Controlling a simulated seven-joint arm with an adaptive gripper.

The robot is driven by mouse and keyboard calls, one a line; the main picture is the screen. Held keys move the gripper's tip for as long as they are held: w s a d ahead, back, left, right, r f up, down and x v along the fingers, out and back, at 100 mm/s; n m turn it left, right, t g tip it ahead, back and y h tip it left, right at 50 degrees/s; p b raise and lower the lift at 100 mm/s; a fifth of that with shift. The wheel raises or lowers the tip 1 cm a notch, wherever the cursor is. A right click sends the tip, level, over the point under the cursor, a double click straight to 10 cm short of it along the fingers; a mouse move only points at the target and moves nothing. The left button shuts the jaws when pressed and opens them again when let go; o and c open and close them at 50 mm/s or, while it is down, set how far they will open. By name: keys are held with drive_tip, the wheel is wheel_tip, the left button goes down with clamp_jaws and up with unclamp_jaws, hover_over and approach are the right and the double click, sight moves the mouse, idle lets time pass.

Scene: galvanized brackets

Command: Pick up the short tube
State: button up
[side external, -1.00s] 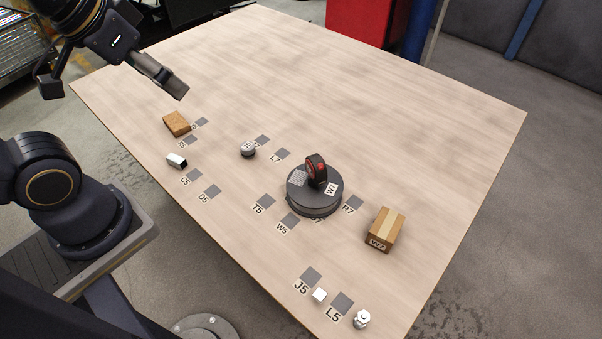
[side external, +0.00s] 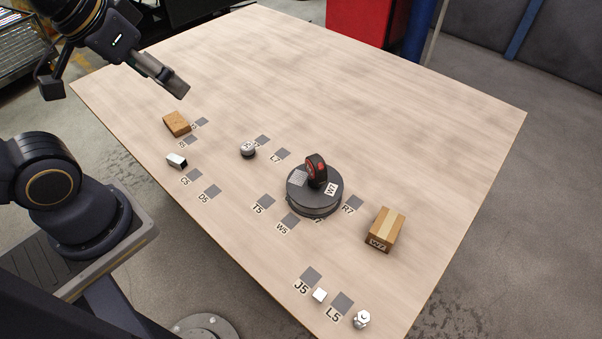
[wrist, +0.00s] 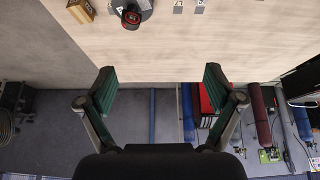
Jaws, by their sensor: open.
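A small silver block-like piece with a dark open end (side external: 177,160), which looks like the short tube, lies on its side on the table near the left edge, by the C5 marker. It does not show in the wrist view. My gripper (side external: 181,88) is above the table's upper left part, well above and apart from the piece. In the wrist view my gripper (wrist: 158,80) has its two green-padded fingers wide apart with nothing between them.
A brown box (side external: 177,124) lies close behind the silver piece. A round knob-like metal part (side external: 248,149), a dark round base with a red-and-black ring (side external: 314,192), a taped box (side external: 385,230), a white cube (side external: 320,295) and a metal fitting (side external: 362,319) stand farther right. The table's far half is clear.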

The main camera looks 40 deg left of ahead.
drive_tip(key=w+a+r+n+h, duration=0.1)
drive_tip(key=w+a+r+n, duration=0.1)
drive_tip(key=w+n, duration=0.95)
drive_tip(key=w+a+f+n, duration=0.3)
drive_tip(key=a+f+n, duration=0.65)
drive_tip(key=n, duration=0.65)
drive_tip(key=n+g+y, duration=0.1)
drive_tip(key=n+g, duration=0.5)
drive_tip(key=n, duration=0.5)
hover_over(174, 160)
wheel_tip(174, 160, down, 20)
wheel_tip(174, 160, down, 11)
drive_tip(key=shift+r, duration=0.15)
wheel_tip(174, 160, down, 6)
drive_tip(key=shift+a+r, duration=0.1)
drive_tip(key=shift+r, duration=0.05)
drive_tip(key=shift+c, duration=0.2)
